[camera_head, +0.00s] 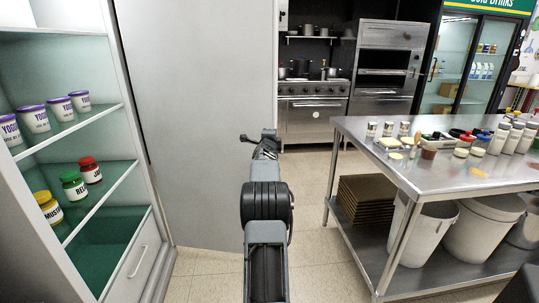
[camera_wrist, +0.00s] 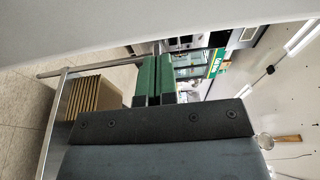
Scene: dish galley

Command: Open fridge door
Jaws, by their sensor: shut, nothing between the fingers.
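The fridge (camera_head: 88,140) stands at the left of the head view with its shelves in plain sight. A large pale grey panel, the fridge door (camera_head: 205,120), stands open at the fridge's right side. My gripper (camera_head: 262,145) is in front of the door's right edge, as seen in the head view; I cannot tell whether it touches the door. In the wrist view its green fingers (camera_wrist: 153,80) are together with nothing between them. A pale surface (camera_wrist: 90,25), probably the door, fills the upper left of the wrist view. No door handle can be made out.
Yogurt tubs (camera_head: 56,108) and sauce jars (camera_head: 74,185) stand on the fridge shelves. A steel table (camera_head: 400,165) with jars and bottles stands to the right, with cardboard (camera_head: 364,197) and white bins (camera_head: 424,234) below. A stove (camera_head: 312,110) is behind. Floor (camera_head: 318,165) shows between door and table.

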